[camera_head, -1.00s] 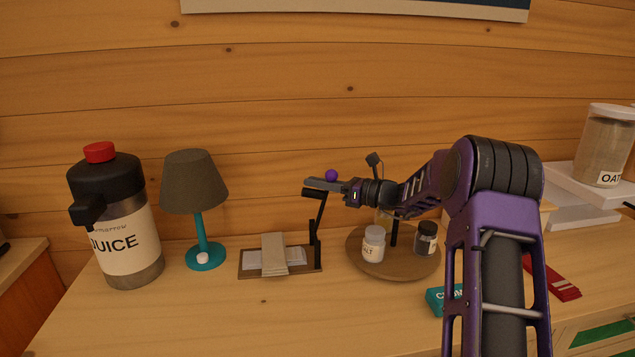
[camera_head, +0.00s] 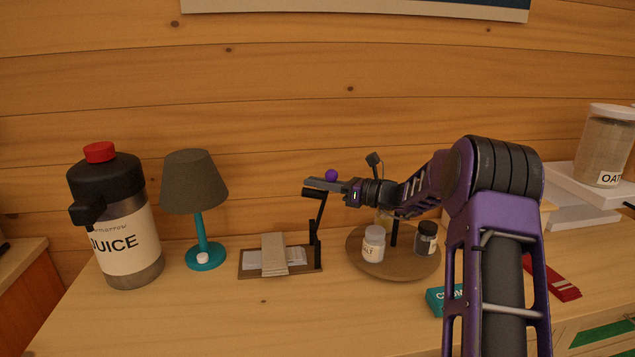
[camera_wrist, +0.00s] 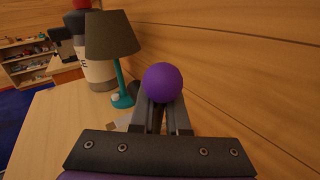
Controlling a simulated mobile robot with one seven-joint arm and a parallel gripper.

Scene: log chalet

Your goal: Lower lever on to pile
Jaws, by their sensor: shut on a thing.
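A pile of beige napkins (camera_head: 274,254) lies on a flat brown holder base (camera_head: 247,272) on the counter. The holder's black lever (camera_head: 321,213) stands raised at the base's right end, with a short dark arm reaching left at its top. The lever's purple ball knob (camera_head: 331,175) also shows in the wrist view (camera_wrist: 163,82), between and above the fingers. My gripper (camera_head: 322,185) is shut on the lever at its knob, well above the pile. The exact contact is hidden by the fingers. The pile is mostly hidden in the wrist view.
A teal lamp (camera_head: 204,253) and a juice jug (camera_head: 127,243) stand to the left. A round turntable (camera_head: 383,272) with a white salt jar (camera_head: 373,244) and a dark jar (camera_head: 426,239) stands close on the right.

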